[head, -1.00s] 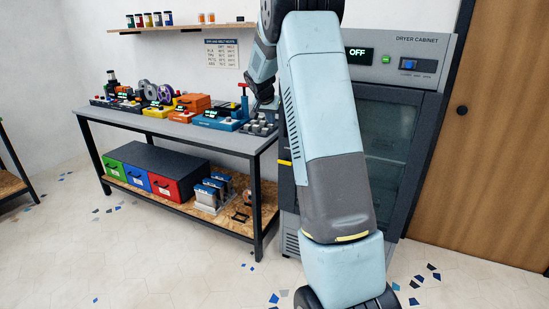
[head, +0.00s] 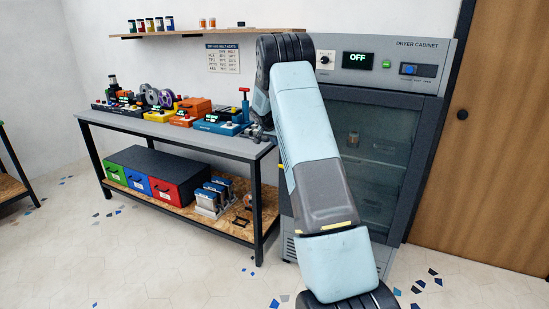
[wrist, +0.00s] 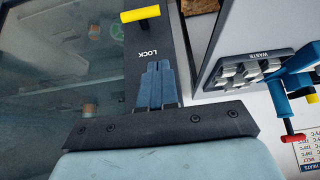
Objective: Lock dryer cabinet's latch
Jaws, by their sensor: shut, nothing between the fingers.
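The dryer cabinet (head: 420,75) stands on the right in the head view, its glass door closed as far as I can see. Its latch has a yellow handle (wrist: 140,14), at the top of the wrist view on the dark door frame. The handle lies across the frame, beside the upside-down word LOCK. My gripper (wrist: 156,65) is shut and empty, over the dark frame just below LOCK in the wrist view and apart from the handle. In the head view my arm hides the gripper and most of the latch side.
The workbench (head: 190,142) with several devices stands close left of the cabinet. In the wrist view, a grey WASTE tray (wrist: 255,70) and a blue tool with a red handle (wrist: 293,138) are at the right. A wooden door (head: 495,130) is right of the cabinet.

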